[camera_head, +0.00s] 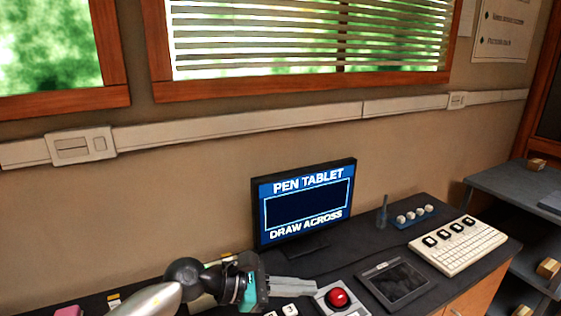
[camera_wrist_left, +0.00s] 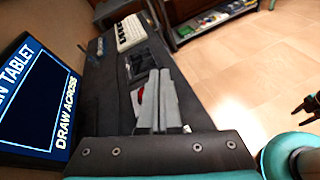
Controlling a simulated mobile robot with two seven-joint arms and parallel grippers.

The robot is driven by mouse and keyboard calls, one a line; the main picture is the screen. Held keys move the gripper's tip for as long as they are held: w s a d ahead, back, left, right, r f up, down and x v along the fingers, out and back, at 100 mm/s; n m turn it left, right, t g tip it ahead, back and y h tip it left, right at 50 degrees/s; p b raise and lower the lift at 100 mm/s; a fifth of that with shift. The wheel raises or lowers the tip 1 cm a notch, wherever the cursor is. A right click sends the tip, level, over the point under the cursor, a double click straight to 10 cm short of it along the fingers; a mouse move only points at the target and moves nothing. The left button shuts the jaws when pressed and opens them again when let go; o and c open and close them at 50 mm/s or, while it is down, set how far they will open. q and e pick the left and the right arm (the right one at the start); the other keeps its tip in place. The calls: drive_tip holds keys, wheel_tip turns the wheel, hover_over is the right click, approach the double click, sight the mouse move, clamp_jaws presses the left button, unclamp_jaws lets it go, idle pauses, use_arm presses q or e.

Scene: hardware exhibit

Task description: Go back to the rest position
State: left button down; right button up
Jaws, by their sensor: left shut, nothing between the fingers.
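My left gripper (camera_head: 314,287) is low in the head view, its pale fingers pointing right over the black desk, beside the red button. The fingers are together with nothing between them. The left wrist view shows the same shut fingers (camera_wrist_left: 162,75) over the desk, partly covering the red button. The pen tablet (camera_head: 396,281) lies flat on the desk, to the right of the red button (camera_head: 337,298). The monitor (camera_head: 304,203) behind reads PEN TABLET, DRAW ACROSS.
A cream keyboard (camera_head: 458,245) lies at the desk's right end. A blue strip with white knobs (camera_head: 414,216) and a dark upright object (camera_head: 382,212) stand behind it. Shelves (camera_head: 520,190) stand further right.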

use_arm(q)
wheel_tip(320, 180, up, 8)
drive_tip(key=r+n+t+h, duration=0.1)
drive_tip(key=n+t+h, duration=0.2)
drive_tip(key=n+t, duration=0.6)
drive_tip(key=w+a+n+t+y, duration=0.2)
drive_tip(key=a+n+t+y, duration=0.45)
drive_tip(key=n, duration=1.05)
drive_tip(key=s+a+f+n+g+y, duration=0.4)
drive_tip(key=a+f+n+y, duration=0.65)
drive_tip(key=n, duration=0.55)
drive_tip(key=s+a+f+n+g, duration=0.2)
drive_tip(key=s+f+n+g, duration=0.4)
drive_tip(key=s, duration=0.6)
drive_tip(key=s+a+f+n+g, duration=0.1)
drive_tip(key=s+f+n+g, duration=0.45)
drive_tip(key=s, duration=0.55)
wheel_tip(320, 180, down, 23)
drive_tip(key=s+m+g, duration=0.1)
drive_tip(key=s+m, duration=0.1)
drive_tip(key=s+a+f+g, duration=0.1)
drive_tip(key=s+a+f, duration=0.2)
drive_tip(key=s+f, duration=1.1)
drive_tip(key=shift+s+g, duration=0.3)
drive_tip(key=shift+s, duration=0.4)
use_arm(e)
drive_tip(key=shift+s+f, duration=0.1)
drive_tip(key=shift+s, duration=0.6)
